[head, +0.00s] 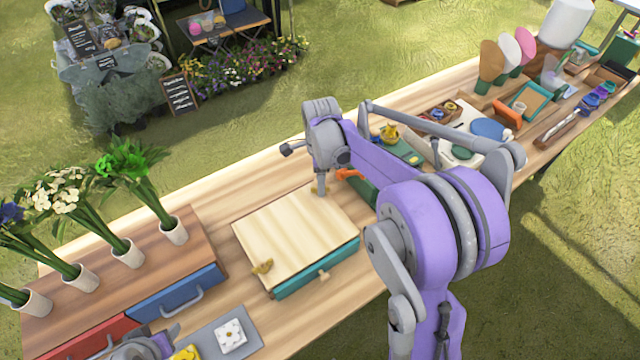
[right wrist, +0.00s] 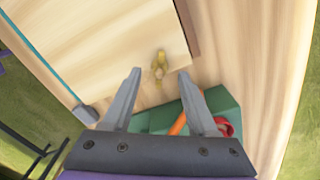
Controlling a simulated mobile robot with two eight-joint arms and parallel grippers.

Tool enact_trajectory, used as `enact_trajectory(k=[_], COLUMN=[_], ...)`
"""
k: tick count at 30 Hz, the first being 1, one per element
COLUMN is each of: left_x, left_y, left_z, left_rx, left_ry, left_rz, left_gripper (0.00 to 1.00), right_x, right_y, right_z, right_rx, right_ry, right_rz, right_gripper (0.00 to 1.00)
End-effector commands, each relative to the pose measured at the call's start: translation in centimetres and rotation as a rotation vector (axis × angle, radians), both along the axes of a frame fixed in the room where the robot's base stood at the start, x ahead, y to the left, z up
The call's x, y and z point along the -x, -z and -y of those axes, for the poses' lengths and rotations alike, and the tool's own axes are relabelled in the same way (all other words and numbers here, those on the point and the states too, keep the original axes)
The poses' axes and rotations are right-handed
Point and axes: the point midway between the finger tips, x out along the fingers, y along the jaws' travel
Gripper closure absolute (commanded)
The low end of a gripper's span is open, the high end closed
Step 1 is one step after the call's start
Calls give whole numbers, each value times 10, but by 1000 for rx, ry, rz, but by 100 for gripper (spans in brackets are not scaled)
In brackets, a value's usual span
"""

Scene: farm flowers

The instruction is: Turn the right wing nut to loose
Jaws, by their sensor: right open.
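A light wooden flower press (head: 295,235) with a teal side and a small front knob lies on the table. One brass wing nut (head: 262,267) sits on its near left corner. The right wing nut (head: 316,191) is at its far right corner, partly hidden by my right gripper (head: 321,186). In the right wrist view, that wing nut (right wrist: 158,65) shows between and slightly beyond the open fingertips of my right gripper (right wrist: 160,74); contact cannot be told. My left gripper (head: 148,340) is at the bottom left, away from the press, its jaws unclear.
A wooden cabinet with a blue drawer (head: 178,297) and a red drawer (head: 85,345) stands left, bearing several flower vases (head: 173,231). A grey tray (head: 252,335) with tiles is in front. A green box (right wrist: 215,105) with orange- and red-handled tools lies beside the press.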

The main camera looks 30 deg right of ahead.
Motion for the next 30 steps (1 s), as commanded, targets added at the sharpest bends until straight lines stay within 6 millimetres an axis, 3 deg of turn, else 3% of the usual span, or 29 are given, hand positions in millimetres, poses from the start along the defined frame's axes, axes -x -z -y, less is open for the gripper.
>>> enact_trajectory(k=[5,14,24,30], left_x=[0,0,0,0], left_y=[1,1,1,1], left_z=[0,0,0,0], left_rx=[0,0,0,0], left_ry=[0,0,0,0], left_rz=[-1,-1,-1,-1], left_gripper=[50,50,50,50], right_x=[0,0,0,0], right_y=[15,17,17,17], right_z=[0,0,0,0], right_rx=[0,0,0,0], right_ry=[0,0,-1,-1], right_rz=[0,0,0,0], right_gripper=[42,42,100,100])
